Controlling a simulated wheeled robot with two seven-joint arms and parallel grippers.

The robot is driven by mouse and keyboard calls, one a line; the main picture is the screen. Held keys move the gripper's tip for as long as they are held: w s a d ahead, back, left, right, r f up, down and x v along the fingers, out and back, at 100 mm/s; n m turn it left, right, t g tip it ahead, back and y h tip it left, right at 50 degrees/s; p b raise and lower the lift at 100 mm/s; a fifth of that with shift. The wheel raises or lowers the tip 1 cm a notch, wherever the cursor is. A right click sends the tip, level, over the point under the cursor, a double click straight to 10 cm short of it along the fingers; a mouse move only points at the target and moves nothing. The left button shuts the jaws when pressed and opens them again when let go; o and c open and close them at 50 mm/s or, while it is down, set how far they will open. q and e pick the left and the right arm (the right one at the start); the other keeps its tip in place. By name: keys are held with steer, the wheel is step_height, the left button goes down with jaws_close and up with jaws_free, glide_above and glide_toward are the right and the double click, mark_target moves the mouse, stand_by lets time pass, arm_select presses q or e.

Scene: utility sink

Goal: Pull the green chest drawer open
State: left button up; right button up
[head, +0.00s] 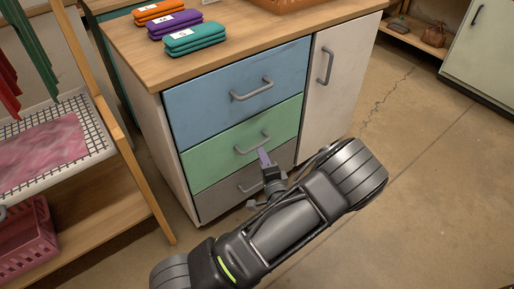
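The chest has a blue drawer (237,91) on top, a green drawer (222,157) in the middle and a grey drawer (222,196) at the bottom. All three look closed. The green drawer has a grey bar handle (252,145). The gripper and arm hide part of the grey drawer. My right gripper is not in view.
A white cupboard door (335,85) adjoins the drawers on the right. Orange, purple and teal folded bundles (194,39) lie on the wooden top. A wooden rack with a wire tray (97,112) and pink crate (27,238) stands left. The floor at right is clear.

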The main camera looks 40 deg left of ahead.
mark_target(257, 145)
arm_select(q)
steer(key=b+x, duration=0.2)
steer(key=x, duration=0.5)
steer(key=shift+f, duration=0.1)
steer(key=shift+w+a, duration=0.25)
steer(key=shift+a, duration=0.05)
steer(key=shift+c, duration=0.4)
jaws_close()
stand_by(0.7)
